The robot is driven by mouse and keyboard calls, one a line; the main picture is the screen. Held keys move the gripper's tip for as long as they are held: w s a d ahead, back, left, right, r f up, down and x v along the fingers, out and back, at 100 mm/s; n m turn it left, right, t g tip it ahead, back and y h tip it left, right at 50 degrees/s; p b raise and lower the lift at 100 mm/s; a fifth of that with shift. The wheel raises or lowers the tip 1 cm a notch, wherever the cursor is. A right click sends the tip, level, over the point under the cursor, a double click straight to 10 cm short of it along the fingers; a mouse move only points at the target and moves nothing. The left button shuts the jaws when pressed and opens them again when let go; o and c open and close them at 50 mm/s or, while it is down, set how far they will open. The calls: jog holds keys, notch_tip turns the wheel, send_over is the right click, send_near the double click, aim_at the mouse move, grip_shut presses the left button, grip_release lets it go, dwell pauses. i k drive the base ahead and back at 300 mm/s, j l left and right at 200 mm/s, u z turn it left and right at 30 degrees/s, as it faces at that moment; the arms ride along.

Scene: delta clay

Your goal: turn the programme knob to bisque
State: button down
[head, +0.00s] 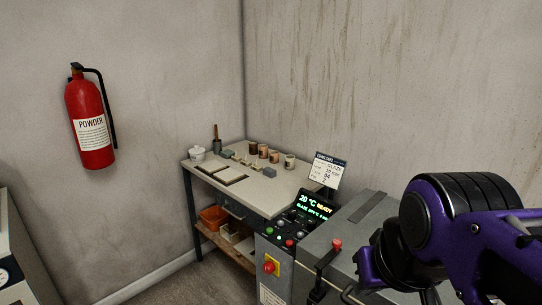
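A kiln control panel (290,232) slopes up from the front of a grey kiln (350,235). Its lit display (314,206) reads 20 °C READY, with a line below that starts with GLAZE. Under the display are small round controls in green, red and dark colours. The programme knob is too small to single out among them, and its pointer and labels cannot be read. My purple and black arm reaches in from the right, over the kiln and to the right of the panel. My gripper's fingertips cannot be made out.
A red rotary switch on a yellow plate (271,265) is on the kiln's front. A red-topped handle (336,244) rises at the lid edge. A card (327,171) mentioning glaze stands behind the display. A workbench (268,202) with pots and tools stands behind, left.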

aim_at(292, 212)
jog(key=z, duration=0.35)
jog(key=i+j+z, duration=0.1)
jog(key=j+z, duration=0.3)
jog(key=i+j+z, duration=0.1)
jog(key=z, duration=0.3)
jog(key=j+z, duration=0.35)
jog(key=j, duration=1.35)
jog(key=k+j+u, duration=0.15)
jog(key=i+j+z, duration=0.15)
jog(key=i+j, duration=0.1)
jog(key=j, duration=0.1)
